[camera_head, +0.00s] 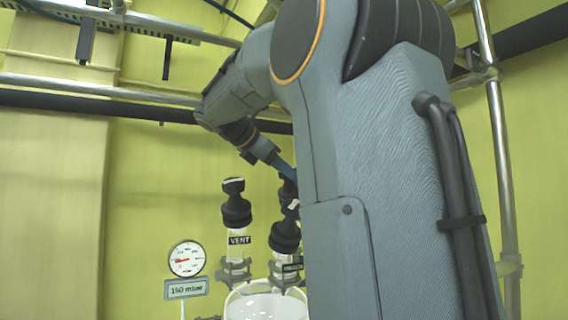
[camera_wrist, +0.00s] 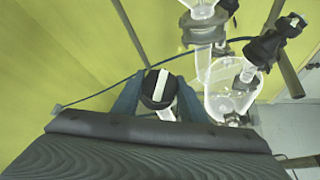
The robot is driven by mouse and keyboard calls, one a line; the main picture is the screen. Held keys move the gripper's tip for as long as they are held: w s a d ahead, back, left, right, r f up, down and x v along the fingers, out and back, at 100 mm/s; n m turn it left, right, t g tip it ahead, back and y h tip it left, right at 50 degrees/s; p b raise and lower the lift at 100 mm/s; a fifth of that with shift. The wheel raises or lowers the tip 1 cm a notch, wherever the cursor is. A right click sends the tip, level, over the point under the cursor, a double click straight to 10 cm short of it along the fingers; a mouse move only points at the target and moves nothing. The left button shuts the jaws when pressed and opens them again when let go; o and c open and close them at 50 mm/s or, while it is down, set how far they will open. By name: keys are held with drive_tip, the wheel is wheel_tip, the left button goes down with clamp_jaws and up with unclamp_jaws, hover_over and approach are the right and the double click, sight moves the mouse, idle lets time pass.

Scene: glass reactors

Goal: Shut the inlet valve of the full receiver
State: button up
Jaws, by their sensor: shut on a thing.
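In the wrist view, my gripper (camera_wrist: 160,84) has its two blue fingers on either side of a round black valve knob (camera_wrist: 148,92) with a white bar across its top. It is shut on this knob. The bar runs nearly up and down in the picture, leaning slightly right. Clear glass shows just below the knob. No label on this valve is visible, so I cannot tell which valve it is. A glass vessel (camera_wrist: 212,104) stands to the right; its fill level is unclear. In the head view, my arm hides most of the gripper (camera_head: 284,168).
Another black valve (camera_wrist: 270,48) lies to the right in the wrist view. The head view shows a black-capped valve labelled VENT (camera_head: 236,212), a second black valve (camera_head: 285,238) partly behind my arm, a white-rimmed glass vessel (camera_head: 262,306) and a gauge (camera_head: 186,258) reading 150 mbar.

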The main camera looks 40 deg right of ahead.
drive_tip(key=m+g+y+p, duration=0.1)
drive_tip(key=m+g+p, duration=0.1)
drive_tip(key=m+p, duration=0.2)
drive_tip(key=shift+r, duration=0.15)
drive_tip(key=m+g+y+p, duration=0.1)
drive_tip(key=m+y+p, duration=0.1)
drive_tip(key=p, duration=0.3)
drive_tip(key=shift+m+g, duration=0.4)
drive_tip(key=shift+m, duration=0.5)
drive_tip(key=m+g+y+p, duration=0.1)
drive_tip(key=m+y+p, duration=0.1)
drive_tip(key=m+p, duration=0.1)
drive_tip(key=shift+m+p, duration=0.3)
drive_tip(key=shift+p, duration=0.5)
drive_tip(key=m+y+p, duration=0.1)
drive_tip(key=m+p, duration=0.1)
drive_tip(key=shift+m+y, duration=0.3)
drive_tip(key=m+y, duration=0.3)
drive_tip(key=m, duration=0.2)
drive_tip(key=shift+d+f+t+y, duration=0.1)
drive_tip(key=shift+f+t+y, duration=0.1)
drive_tip(key=shift+t+y, duration=0.2)
drive_tip(key=m+t+y, duration=0.1)
drive_tip(key=m, duration=0.2)
drive_tip(key=m+t+y, duration=0.1)
drive_tip(key=m, duration=0.1)
drive_tip(key=shift+m+y, duration=0.4)
drive_tip(key=shift+t, duration=0.3)
